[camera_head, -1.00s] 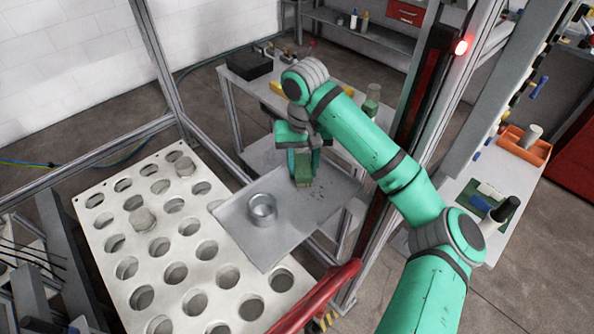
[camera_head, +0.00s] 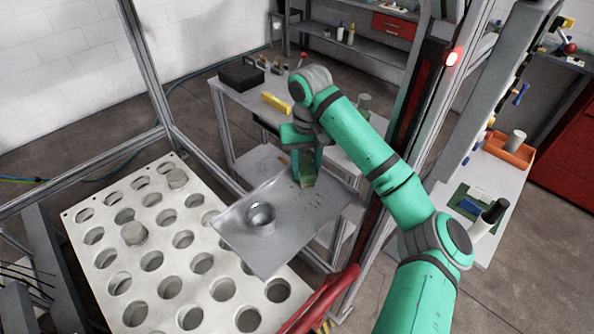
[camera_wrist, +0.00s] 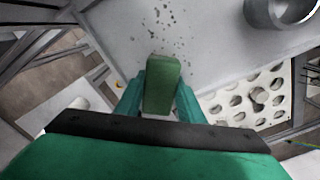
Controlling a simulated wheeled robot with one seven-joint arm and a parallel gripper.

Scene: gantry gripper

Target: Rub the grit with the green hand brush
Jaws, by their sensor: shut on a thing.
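The green hand brush (camera_head: 306,170) is upright in my gripper (camera_head: 305,158), which is shut on it above the grey metal tray (camera_head: 275,248). In the wrist view the brush (camera_wrist: 162,84) sits between the two green fingers (camera_wrist: 160,98). The grit (camera_wrist: 172,25) is a scatter of dark specks on the tray, just beyond the brush in the wrist view. In the head view the grit (camera_head: 316,194) shows faintly beside the brush. I cannot tell whether the brush touches the tray.
A metal cup (camera_head: 261,217) stands on the tray, left of the brush. A white plate with round holes (camera_head: 165,240) lies left of the tray. A workbench with a black box (camera_head: 241,74) and a yellow block (camera_head: 277,103) stands behind. Frame posts and a red bar (camera_head: 322,300) are close by.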

